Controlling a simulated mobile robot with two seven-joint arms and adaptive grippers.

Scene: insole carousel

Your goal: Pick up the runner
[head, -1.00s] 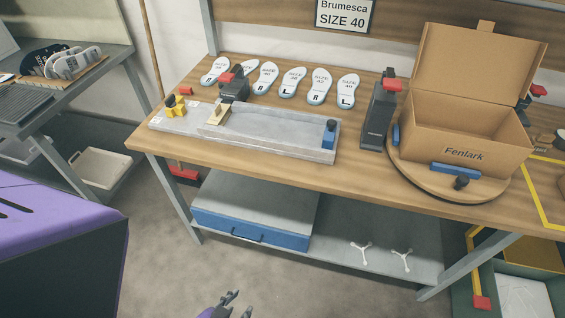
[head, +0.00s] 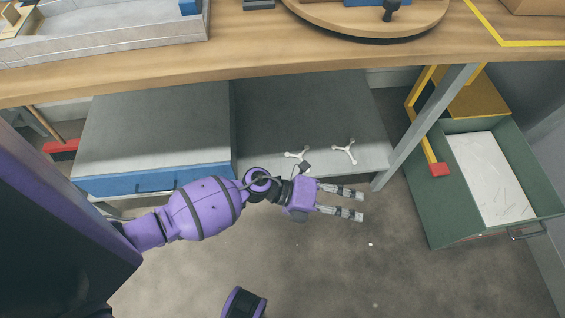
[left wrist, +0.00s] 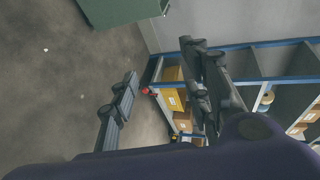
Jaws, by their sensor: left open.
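Two small white three-armed pieces lie on the grey lower shelf under the bench, a left one (head: 297,155) and a right one (head: 345,150). They look like moulding runners, but I cannot tell which one the task means. My left gripper (head: 361,205) is open and empty, its fingers pointing right over the floor just in front of the shelf edge. It is close to both pieces and appears below them in the head view. In the left wrist view my left gripper (left wrist: 160,60) has its fingers wide apart with nothing between them. My right gripper is not seen.
A blue-fronted box (head: 155,180) fills the left of the lower shelf (head: 300,115). A grey table leg (head: 425,125) stands right of the pieces, beside a green bin (head: 430,205) with a white sheet inside. The wooden benchtop (head: 250,55) overhangs the shelf.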

